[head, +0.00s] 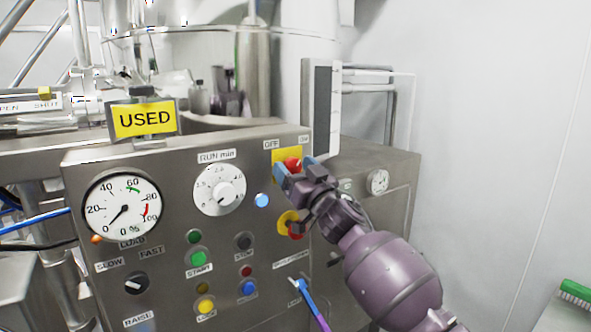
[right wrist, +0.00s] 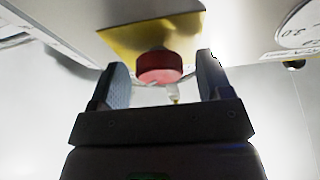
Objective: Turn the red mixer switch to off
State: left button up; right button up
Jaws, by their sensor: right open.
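The red mixer switch (head: 292,162) sits on a yellow plate (head: 281,155) at the upper right of the steel control panel. An OFF label (head: 271,144) is above its left side, and a small label is above its right side. My right gripper (head: 295,167) is open at the switch, its blue fingertips on either side of it. In the right wrist view the red switch (right wrist: 160,67) shows between the two open fingers (right wrist: 164,78), with gaps on both sides. Which way the switch points cannot be told. My left gripper is not in view.
Below the switch is a red button on a yellow disc (head: 288,221), partly hidden by my right gripper. The panel also holds a RUN min dial (head: 219,190), a load gauge (head: 122,206), a blue light (head: 262,200) and several buttons. A yellow USED sign (head: 144,119) stands above.

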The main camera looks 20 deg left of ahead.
jog(key=shift+c, duration=0.5)
jog(key=c, duration=0.7)
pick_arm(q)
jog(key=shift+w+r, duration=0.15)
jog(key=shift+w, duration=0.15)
pick_arm(e)
jog(key=shift+c, duration=0.6)
